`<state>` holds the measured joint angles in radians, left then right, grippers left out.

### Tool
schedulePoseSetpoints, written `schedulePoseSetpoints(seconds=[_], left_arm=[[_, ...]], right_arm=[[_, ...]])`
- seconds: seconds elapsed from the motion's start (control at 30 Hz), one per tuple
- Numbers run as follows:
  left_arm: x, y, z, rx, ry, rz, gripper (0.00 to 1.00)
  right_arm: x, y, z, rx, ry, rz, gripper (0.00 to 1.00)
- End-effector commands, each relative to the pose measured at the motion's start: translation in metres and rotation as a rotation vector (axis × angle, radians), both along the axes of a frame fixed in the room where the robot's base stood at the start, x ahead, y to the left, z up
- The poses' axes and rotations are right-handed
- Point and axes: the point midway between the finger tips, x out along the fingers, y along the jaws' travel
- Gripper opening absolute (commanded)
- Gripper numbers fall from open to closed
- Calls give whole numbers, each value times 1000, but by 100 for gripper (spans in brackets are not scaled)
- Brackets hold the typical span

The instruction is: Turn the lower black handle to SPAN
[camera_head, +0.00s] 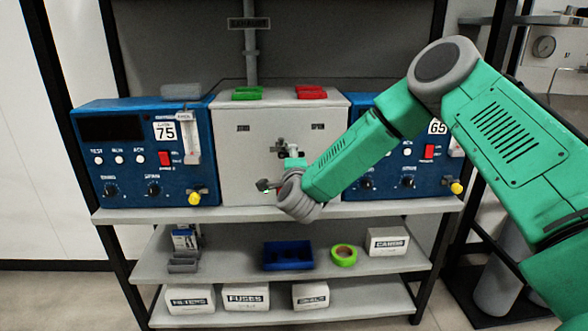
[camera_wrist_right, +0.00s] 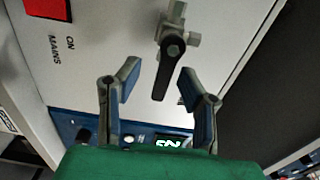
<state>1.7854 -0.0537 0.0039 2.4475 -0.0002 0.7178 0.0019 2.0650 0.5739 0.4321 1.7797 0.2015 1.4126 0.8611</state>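A valve (camera_head: 284,148) sits on the front of the pale cabinet (camera_head: 240,165), below the printed ZERO and SPAN labels; my right arm covers the area below it. In the right wrist view a black lever handle (camera_wrist_right: 171,62) on a grey metal fitting hangs down, slightly slanted. I cannot tell for sure that it is the lower one. My right gripper (camera_wrist_right: 158,80) is open, its two blue-padded fingers on either side of the handle's free end, with gaps showing. In the head view the right gripper (camera_head: 268,187) is in front of the cabinet. My left gripper is not in view.
Blue analysers (camera_head: 130,125) with knobs and yellow-tipped fittings flank the cabinet on the shelf. Green (camera_head: 247,93) and red (camera_head: 311,92) blocks lie on top of it. Lower shelves hold a blue tray (camera_head: 288,255), green tape (camera_head: 343,255) and boxes. A red switch (camera_wrist_right: 47,8) is marked MAINS.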

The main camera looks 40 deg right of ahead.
Motion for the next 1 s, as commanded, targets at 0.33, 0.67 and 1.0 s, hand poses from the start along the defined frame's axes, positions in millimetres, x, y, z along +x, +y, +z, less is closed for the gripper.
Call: schedulePoseSetpoints(seconds=[0.33,0.67,1.0], left_arm=[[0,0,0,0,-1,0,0],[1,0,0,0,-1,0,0],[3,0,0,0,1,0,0]], right_arm=[[-62,38,-2,2,5,4,34],[-88,53,-3,2,5,0,34],[-88,53,-3,1,4,0,34]])
